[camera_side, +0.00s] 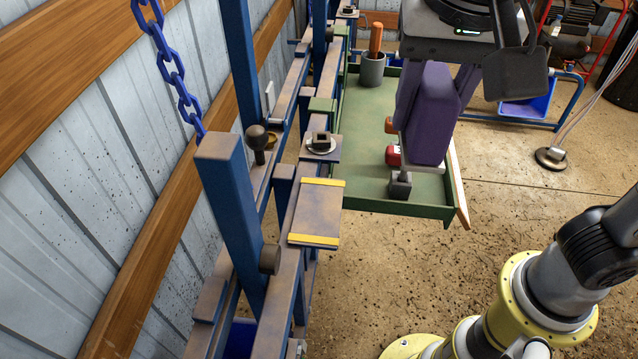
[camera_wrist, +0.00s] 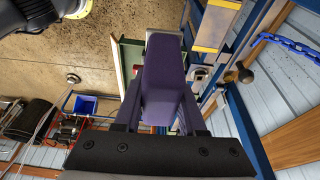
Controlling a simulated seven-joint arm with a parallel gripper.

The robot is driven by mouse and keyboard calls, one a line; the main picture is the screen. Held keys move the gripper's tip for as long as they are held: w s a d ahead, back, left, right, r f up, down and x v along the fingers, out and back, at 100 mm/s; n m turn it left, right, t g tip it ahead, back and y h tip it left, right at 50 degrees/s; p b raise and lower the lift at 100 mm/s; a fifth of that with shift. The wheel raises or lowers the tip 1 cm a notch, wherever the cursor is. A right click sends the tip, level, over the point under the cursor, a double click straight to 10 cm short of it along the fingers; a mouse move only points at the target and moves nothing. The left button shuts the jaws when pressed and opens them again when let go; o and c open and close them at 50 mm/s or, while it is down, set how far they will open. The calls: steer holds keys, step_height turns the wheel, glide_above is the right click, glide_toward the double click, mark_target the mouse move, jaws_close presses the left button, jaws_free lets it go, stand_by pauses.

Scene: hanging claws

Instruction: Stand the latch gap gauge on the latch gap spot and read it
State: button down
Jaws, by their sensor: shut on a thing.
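In the wrist view my gripper (camera_wrist: 160,112) is shut on the purple gauge (camera_wrist: 163,85), with a finger on each side. A flat plate with two yellow strips (camera_side: 315,212) lies on the blue frame, left of the gauge. I cannot tell which place is the latch gap spot.
The green tray (camera_side: 362,135) holds a grey cup (camera_side: 372,70) with an orange handle in it. Small red pieces (camera_side: 393,155) show beside the gauge. A pale disc with a dark square socket (camera_side: 321,144) and a black knob (camera_side: 257,137) sit on the frame. A blue post (camera_side: 230,195) rises at left.

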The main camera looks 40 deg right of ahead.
steer(key=w+a+f, duration=0.6)
steer(key=f, duration=0.1)
steer(key=shift+w+a+f, duration=0.25)
steer(key=shift+w+a, duration=0.1)
steer(key=shift+w+a+f, duration=0.15)
steer(key=shift+f, duration=0.8)
steer(key=shift+w+a+f, duration=0.1)
steer(key=shift+f, duration=0.85)
steer(key=shift+f, duration=0.1)
steer(key=shift+c, duration=2.4)
jaws_free()
steer(key=shift+f, duration=0.1)
steer(key=v, duration=1.2)
